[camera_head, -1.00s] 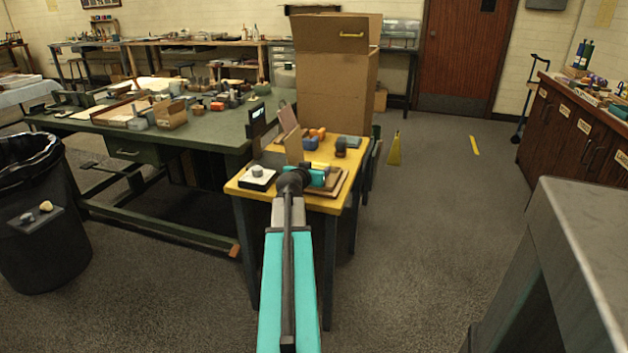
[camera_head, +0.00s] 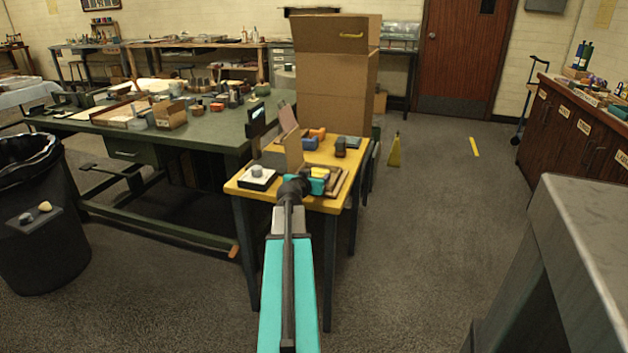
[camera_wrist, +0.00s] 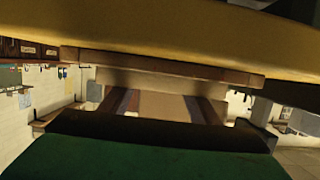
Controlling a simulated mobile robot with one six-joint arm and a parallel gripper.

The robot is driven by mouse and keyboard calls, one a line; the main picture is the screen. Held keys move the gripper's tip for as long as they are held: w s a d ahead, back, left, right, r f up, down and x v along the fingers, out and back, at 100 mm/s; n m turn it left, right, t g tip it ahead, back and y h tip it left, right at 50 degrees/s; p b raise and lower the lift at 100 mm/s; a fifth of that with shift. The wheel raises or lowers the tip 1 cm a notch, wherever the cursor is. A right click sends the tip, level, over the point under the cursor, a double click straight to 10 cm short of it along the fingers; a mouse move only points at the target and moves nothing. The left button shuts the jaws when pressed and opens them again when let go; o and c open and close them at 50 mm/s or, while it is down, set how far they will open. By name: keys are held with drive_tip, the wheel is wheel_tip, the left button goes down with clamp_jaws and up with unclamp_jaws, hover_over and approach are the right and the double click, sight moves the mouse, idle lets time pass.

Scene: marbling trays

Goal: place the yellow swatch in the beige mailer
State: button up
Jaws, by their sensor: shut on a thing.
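My gripper (camera_head: 318,182), dark and teal, is low over the near end of the yellow table. A small yellow piece, seemingly the yellow swatch (camera_head: 320,172), shows at its jaws, which are shut on it. A tan upright panel (camera_head: 294,152), possibly the beige mailer, stands just behind and left of the gripper; its opening cannot be made out. In the wrist view a broad yellow surface fills the top and a dark green one the bottom. I cannot tell whether that yellow is swatch or table.
The yellow table (camera_head: 245,183) also holds a white block with a grey knob (camera_head: 257,175), a brown board (camera_head: 338,184), and blue, orange and dark items behind. A large cardboard box (camera_head: 335,95) stands beyond. A green workbench (camera_head: 205,135) is at left; a grey counter (camera_head: 590,220) at right.

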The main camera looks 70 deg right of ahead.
drive_tip(key=shift+s+a+f+b, duration=0.15)
drive_tip(key=shift+f+b, duration=0.4)
drive_tip(key=shift+f, duration=0.35)
drive_tip(key=o, duration=1)
drive_tip(key=shift+r+p, duration=0.25)
drive_tip(key=shift+p, duration=0.15)
drive_tip(key=shift+r+p, duration=0.35)
drive_tip(key=shift+p, duration=0.2)
drive_tip(key=v, duration=0.9)
drive_tip(key=shift+r, duration=0.2)
drive_tip(key=shift+d+f+b, duration=0.15)
drive_tip(key=shift+d+b, duration=0.1)
drive_tip(key=shift+b, duration=0.75)
drive_tip(key=b, duration=0.3)
drive_tip(key=shift+r+b, duration=0.25)
drive_tip(key=shift+b, duration=0.05)
